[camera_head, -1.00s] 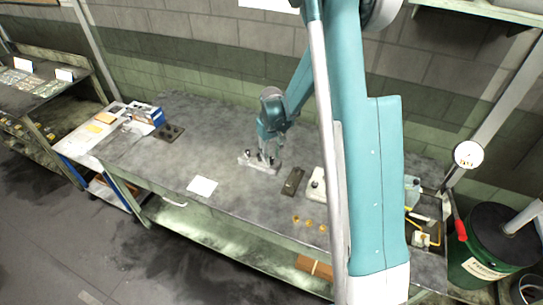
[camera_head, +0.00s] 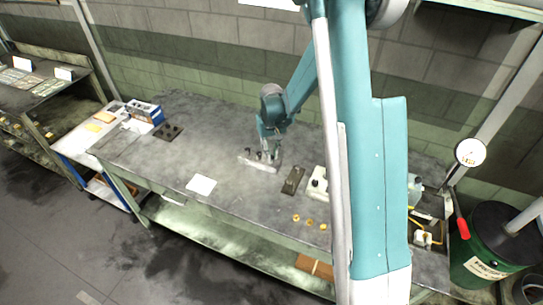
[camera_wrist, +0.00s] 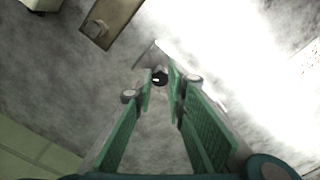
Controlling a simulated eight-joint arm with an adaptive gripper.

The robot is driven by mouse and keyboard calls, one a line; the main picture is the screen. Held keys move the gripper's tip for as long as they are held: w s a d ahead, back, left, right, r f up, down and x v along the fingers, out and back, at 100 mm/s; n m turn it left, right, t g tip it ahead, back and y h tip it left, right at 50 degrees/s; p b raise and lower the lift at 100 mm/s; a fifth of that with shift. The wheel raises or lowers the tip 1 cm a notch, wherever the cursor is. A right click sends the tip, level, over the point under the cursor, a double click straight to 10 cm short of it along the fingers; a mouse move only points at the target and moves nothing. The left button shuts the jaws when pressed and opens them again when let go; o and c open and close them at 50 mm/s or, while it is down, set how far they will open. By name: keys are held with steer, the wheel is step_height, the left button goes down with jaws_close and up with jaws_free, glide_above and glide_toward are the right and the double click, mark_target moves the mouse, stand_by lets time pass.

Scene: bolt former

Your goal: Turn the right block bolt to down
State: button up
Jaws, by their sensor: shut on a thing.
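The pale metal block (camera_head: 246,160) with short dark bolts stands on the workbench near the middle in the head view. My gripper (camera_head: 269,158) points down at the right part of this block. In the wrist view, my gripper (camera_wrist: 161,80) has its green-padded fingers closed around a dark bolt (camera_wrist: 159,75), the right block bolt as far as I can tell. The block (camera_wrist: 152,54) shows partly behind the fingertips. The bolt's lower part and its turned direction are hidden by the fingers and by glare.
A dark plate (camera_head: 292,180) lies right of the block, with a white device (camera_head: 317,184) beyond it. Several small brass pieces (camera_head: 296,217) lie near the front edge. A white sheet (camera_head: 201,185) lies to the left, and a dark holed plate (camera_head: 168,131) further left.

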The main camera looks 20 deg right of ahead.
steer(key=m+b, duration=0.4)
steer(key=m, duration=0.2)
steer(key=shift+f, duration=0.1)
steer(key=m+b, duration=0.2)
steer(key=m, duration=0.4)
steer(key=shift+w, duration=0.1)
stand_by(0.4)
steer(key=o, duration=0.9)
steer(key=shift+r, duration=0.25)
step_height(320, 180, up, 12)
steer(key=shift+f, duration=0.15)
stand_by(0.5)
